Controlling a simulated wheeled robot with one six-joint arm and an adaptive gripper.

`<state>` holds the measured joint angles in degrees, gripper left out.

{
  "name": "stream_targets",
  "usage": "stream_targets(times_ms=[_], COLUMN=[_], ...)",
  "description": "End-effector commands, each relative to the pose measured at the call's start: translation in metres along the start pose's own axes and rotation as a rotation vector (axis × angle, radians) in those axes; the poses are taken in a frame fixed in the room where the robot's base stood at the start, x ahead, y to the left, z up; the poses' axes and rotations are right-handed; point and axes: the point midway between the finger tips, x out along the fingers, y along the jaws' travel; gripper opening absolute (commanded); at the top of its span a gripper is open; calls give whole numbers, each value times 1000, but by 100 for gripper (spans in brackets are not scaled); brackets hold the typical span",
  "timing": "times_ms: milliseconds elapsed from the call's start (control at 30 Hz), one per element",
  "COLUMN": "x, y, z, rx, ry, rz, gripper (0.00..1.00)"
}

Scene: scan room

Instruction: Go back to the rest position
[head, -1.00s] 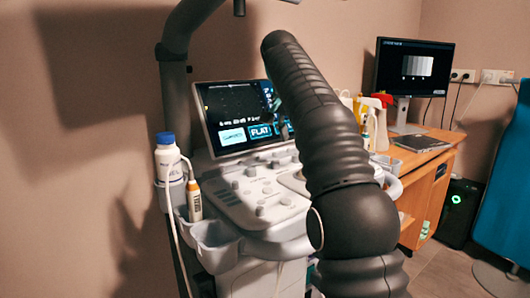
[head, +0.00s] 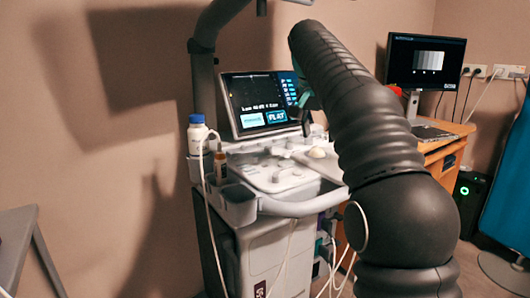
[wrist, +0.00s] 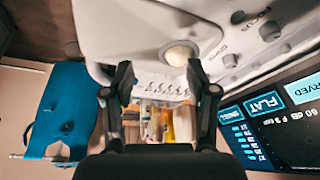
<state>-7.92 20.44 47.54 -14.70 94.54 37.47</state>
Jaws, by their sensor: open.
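My gripper (wrist: 160,85) shows in the wrist view with its two black fingers apart and nothing between them. In that view it is in front of the ultrasound machine's control panel (wrist: 125,25), with the trackball (wrist: 180,54) beyond the fingertips. In the head view my dark arm rises across the right half and hides part of the machine. Only a small part of the gripper (head: 306,112) shows there, beside the machine's screen (head: 262,102).
A white bottle with a blue cap (head: 197,134) and a small brown bottle (head: 220,165) stand in holders at the panel's left. A desk (head: 448,150) with a monitor (head: 425,65) is behind my arm. A grey table (head: 18,235) is at far left. A blue surface (head: 510,190) is at right.

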Motion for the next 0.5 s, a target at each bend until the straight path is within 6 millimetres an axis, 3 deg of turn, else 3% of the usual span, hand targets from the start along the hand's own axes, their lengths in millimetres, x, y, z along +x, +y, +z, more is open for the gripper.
stream_targets(times_ms=[267,500], x=[-10,-9], y=[30,76], z=[29,85], rx=[-88,-210], ry=[3,13], rz=[-36,-93], gripper=[58,58])
